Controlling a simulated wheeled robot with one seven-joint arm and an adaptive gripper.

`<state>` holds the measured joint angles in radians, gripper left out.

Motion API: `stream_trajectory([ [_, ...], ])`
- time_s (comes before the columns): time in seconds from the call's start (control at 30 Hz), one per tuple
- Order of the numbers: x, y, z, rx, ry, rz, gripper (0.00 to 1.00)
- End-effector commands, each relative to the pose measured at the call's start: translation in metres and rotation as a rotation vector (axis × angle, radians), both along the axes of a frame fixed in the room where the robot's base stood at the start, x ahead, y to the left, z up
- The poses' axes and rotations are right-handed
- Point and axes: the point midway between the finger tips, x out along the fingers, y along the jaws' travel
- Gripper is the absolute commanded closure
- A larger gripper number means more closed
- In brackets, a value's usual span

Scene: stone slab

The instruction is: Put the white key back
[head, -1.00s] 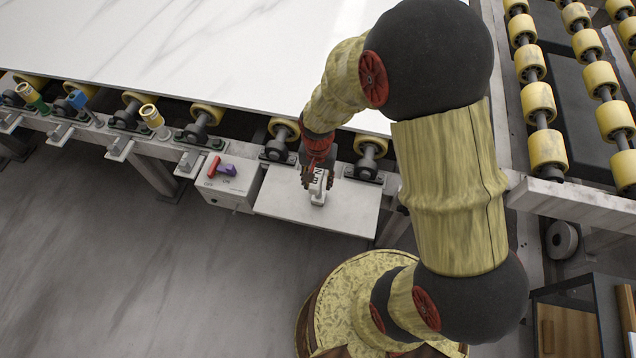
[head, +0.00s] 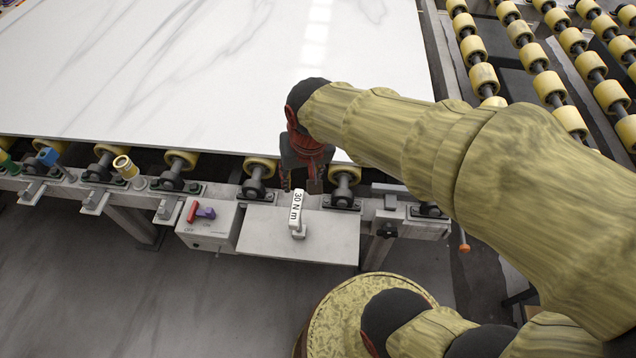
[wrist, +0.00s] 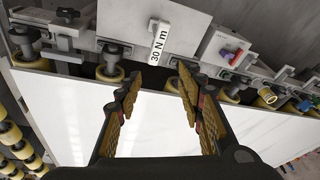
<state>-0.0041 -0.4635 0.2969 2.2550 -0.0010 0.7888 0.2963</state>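The white key (head: 297,211), marked "30 N m", is at the grey plate (head: 335,243) on the front of the slab's frame. It also shows in the wrist view (wrist: 159,42), at the top centre. How its foot meets the plate is hard to tell. My gripper (head: 304,186) is just behind the key, over the slab's front edge. In the wrist view my gripper (wrist: 160,82) has its fingers wide apart with nothing between them, and the key is beyond the fingertips, apart from them.
A switch box (head: 208,227) with a red and a purple lever stands left of the plate. A yellow key (head: 126,167) and a blue key (head: 48,157) are further left along the rail. The white marble slab (head: 200,70) lies on yellow rollers behind.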

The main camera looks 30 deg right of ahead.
Motion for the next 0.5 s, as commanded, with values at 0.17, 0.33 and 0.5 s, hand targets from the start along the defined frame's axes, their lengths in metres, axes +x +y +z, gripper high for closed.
stream_trajectory([
  [0.17, -0.051, -0.001, 0.061, -0.056, -0.145, 0.161, 0.62],
  [0.33, -0.081, -0.001, 0.081, -0.097, -0.210, 0.248, 0.62],
  [0.5, -0.089, -0.001, 0.086, -0.110, -0.226, 0.274, 0.62],
])
